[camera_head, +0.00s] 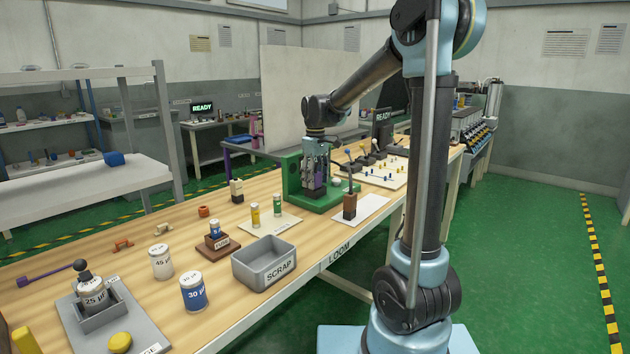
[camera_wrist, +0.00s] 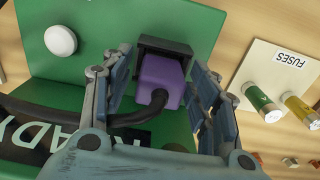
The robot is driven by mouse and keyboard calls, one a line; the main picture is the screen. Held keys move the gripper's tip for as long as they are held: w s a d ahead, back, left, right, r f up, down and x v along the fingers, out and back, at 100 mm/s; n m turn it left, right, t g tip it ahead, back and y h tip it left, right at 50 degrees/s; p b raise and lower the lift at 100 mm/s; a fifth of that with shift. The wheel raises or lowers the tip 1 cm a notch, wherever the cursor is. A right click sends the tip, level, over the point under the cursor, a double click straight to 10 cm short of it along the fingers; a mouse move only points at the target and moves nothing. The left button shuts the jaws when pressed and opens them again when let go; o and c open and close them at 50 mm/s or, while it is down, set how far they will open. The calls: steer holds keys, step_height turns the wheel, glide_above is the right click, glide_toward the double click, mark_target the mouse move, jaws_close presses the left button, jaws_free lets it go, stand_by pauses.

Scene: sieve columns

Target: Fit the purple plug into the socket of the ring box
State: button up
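The purple plug (camera_wrist: 162,80), with a black cable, sits at the mouth of the dark square socket (camera_wrist: 166,46) on the green ring box (camera_wrist: 88,30). Its far end meets the socket frame; how deep it sits I cannot tell. My gripper (camera_wrist: 162,72) is open, with one finger on each side of the plug and a gap visible on both sides. In the head view my gripper (camera_head: 316,188) points down at the green ring box (camera_head: 291,178), hiding most of the plug and socket.
A white round knob (camera_wrist: 61,40) is on the ring box. The fuse card (camera_wrist: 275,70) lies to the right in the wrist view. In the head view, the grey scrap bin (camera_head: 262,272) and a dark block with a rod (camera_head: 350,207) stand nearer on the bench.

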step_height(320, 180, up, 12)
steer(key=s+d+f+m+t, duration=0.1)
steer(key=s+d+f+m, duration=0.15)
steer(key=s+d, duration=0.5)
steer(key=s+d+f+m, duration=0.2)
steer(key=s+d+f, duration=0.2)
steer(key=s+d, duration=0.35)
steer(key=s+d+f+m, duration=0.2)
steer(key=s+d+f, duration=0.1)
steer(key=s+f, duration=0.5)
steer(key=s+d+f+m+t, duration=0.1)
steer(key=s+d+f+m, duration=0.2)
steer(key=s+f, duration=0.5)
steer(key=shift+s+f+m, duration=0.35)
steer(key=shift+f, duration=0.1)
steer(key=shift+d, duration=0.1)
steer(key=shift+w+f, duration=0.2)
steer(key=shift+w, duration=0.2)
